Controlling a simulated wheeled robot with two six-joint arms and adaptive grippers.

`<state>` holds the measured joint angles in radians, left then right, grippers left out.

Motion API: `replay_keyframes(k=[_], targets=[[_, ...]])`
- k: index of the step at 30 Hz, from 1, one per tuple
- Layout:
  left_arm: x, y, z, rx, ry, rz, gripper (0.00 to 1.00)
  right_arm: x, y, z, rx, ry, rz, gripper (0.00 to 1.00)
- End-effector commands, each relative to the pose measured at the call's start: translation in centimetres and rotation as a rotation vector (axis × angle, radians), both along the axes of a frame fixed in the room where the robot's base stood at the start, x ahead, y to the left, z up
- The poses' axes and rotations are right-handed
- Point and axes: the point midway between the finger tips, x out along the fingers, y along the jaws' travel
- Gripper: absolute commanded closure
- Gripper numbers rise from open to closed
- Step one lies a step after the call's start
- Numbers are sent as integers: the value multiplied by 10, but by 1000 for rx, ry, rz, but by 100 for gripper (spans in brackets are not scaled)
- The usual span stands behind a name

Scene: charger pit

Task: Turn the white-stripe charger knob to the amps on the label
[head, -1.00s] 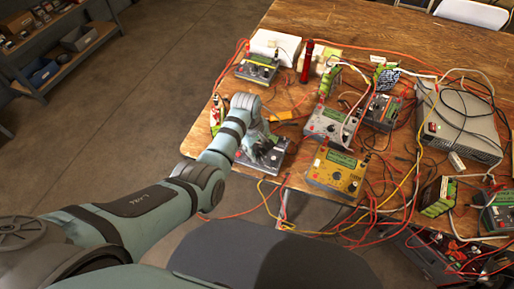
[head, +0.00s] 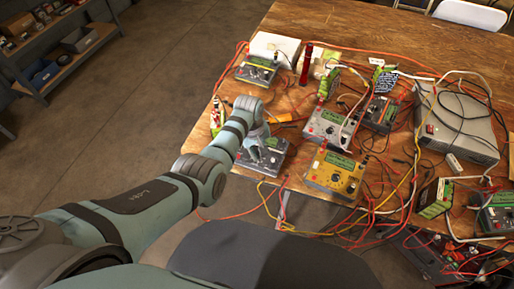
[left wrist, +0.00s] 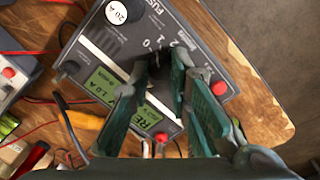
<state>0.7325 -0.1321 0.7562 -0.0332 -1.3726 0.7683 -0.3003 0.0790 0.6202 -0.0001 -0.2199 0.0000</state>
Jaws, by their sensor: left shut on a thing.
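The dark grey charger (head: 262,163) under my left gripper stands near the table's front left edge. A second green panel (left wrist: 148,117) is partly hidden by a finger. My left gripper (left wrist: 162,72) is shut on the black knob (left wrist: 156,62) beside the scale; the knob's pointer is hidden. My right gripper is out of view.
A yellow charger (head: 335,174) and a pale grey charger (head: 328,126) stand to the right. A yellow-striped charger (head: 257,70) stands behind. Red and yellow cables run across the table. A screwdriver with an orange handle (left wrist: 85,120) lies near the charger.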

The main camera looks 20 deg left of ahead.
Motion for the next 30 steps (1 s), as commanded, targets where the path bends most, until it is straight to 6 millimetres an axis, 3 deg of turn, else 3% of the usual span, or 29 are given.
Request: replay_keyframes(k=[18, 30], targets=[[1, -2, 1, 100, -12, -544, 100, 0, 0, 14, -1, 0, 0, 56], [2, -3, 1, 134, -18, -729, 100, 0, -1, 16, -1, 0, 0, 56]])
